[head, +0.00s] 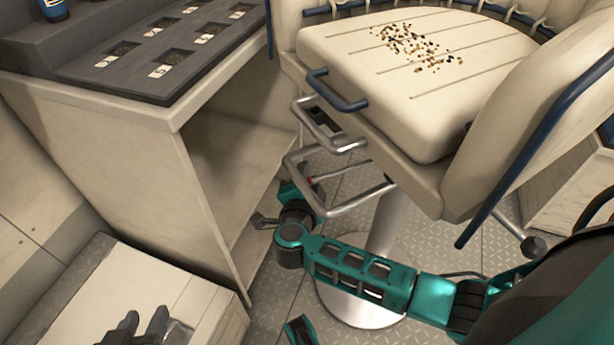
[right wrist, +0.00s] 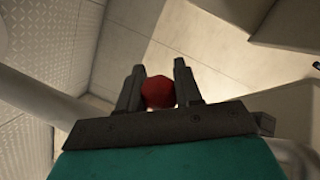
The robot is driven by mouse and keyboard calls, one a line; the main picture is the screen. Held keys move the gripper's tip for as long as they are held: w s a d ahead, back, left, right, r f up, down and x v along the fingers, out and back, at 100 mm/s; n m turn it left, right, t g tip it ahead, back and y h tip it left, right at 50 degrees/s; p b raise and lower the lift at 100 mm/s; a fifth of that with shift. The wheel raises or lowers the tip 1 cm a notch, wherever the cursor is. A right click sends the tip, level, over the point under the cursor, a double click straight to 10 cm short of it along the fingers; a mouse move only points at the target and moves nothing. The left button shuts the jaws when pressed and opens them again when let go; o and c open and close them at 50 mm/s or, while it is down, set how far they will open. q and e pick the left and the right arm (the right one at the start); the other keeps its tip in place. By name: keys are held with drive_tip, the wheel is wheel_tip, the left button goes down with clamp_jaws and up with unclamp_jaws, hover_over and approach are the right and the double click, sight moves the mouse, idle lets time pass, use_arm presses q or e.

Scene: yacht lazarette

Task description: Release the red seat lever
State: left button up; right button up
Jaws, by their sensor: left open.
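The red seat lever's round red knob (right wrist: 158,92) sits between the two fingers of my right gripper (right wrist: 159,85) in the right wrist view. The fingers touch it on both sides, with no clear gap. My left gripper (head: 147,325) is open and empty at the bottom left, far from the lever.
The cream seat (head: 400,75) with brown crumbs stands on a pale pedestal (head: 385,228). Bent metal rails (head: 340,207) surround the lever area. An open-fronted cabinet (head: 115,140) stands left, and a white-topped box (head: 105,290) is under my left gripper.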

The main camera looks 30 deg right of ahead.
use_arm(q)
drive_tip(key=shift+f, duration=0.15)
use_arm(e)
clamp_jaws()
drive_tip(key=p, duration=0.1)
drive_tip(key=s+n+y+p, duration=0.1)
drive_tip(key=p, duration=0.1)
drive_tip(key=shift+s+a+r+t, duration=0.2)
drive_tip(key=shift+r+t, duration=0.05)
drive_tip(key=shift+t, duration=0.05)
drive_tip(key=shift+s+y+p, duration=0.35)
drive_tip(key=shift+y+p, duration=0.05)
drive_tip(key=shift+p, duration=0.5)
use_arm(q)
wheel_tip(320, 180, up, 7)
drive_tip(key=a+p, duration=0.1)
drive_tip(key=p, duration=0.4)
drive_tip(key=shift+s+r+y, duration=0.2)
drive_tip(key=shift+s+y, duration=0.05)
drive_tip(key=shift+y, duration=0.05)
use_arm(e)
drive_tip(key=s+n+t+y, duration=0.2)
drive_tip(key=s+n+y, duration=0.4)
drive_tip(key=s, duration=0.3)
drive_tip(key=shift+s+d+f+y, duration=0.2)
drive_tip(key=shift+s+f+y, duration=0.15)
drive_tip(key=shift+y, duration=0.25)
use_arm(q)
drive_tip(key=shift+a, duration=0.1)
